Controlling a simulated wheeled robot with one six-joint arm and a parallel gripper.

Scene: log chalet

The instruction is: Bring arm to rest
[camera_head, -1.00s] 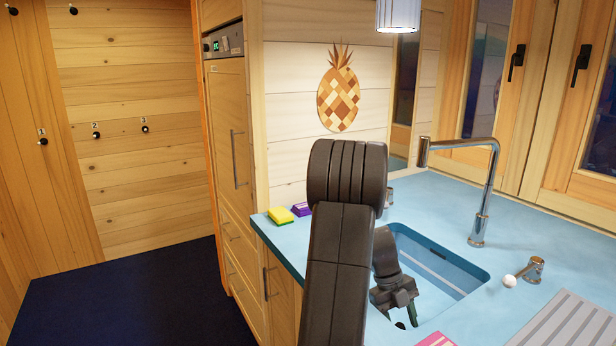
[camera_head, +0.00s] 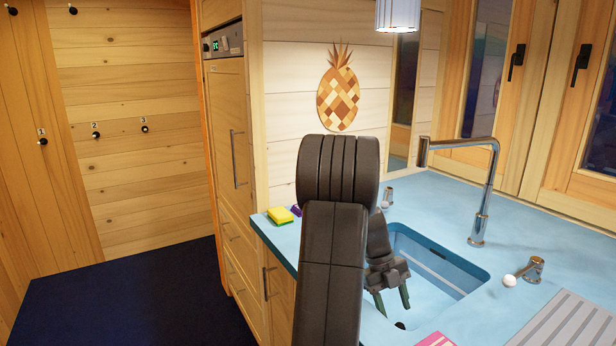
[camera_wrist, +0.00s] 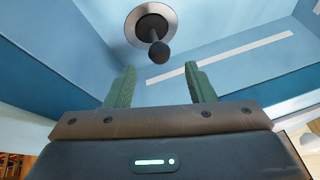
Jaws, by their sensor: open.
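My gripper (camera_head: 392,300) is over the near left part of the blue sink (camera_head: 440,262), with its green fingers pointing down and apart. Nothing is between the fingers. In the wrist view my gripper (camera_wrist: 158,86) is also open and empty, and the sink's round metal drain (camera_wrist: 150,24) with a dark knob shows beyond the fingertips. My black arm stands in front of the counter and hides part of the sink's left side.
A tall chrome faucet (camera_head: 484,205) stands behind the sink. A yellow sponge (camera_head: 280,215) and a purple item (camera_head: 296,210) lie at the counter's left. A metal cup-like piece (camera_head: 535,268), a white ball (camera_head: 509,281) and a grey drainboard (camera_head: 570,335) are at right. Dark floor (camera_head: 130,290) is clear at left.

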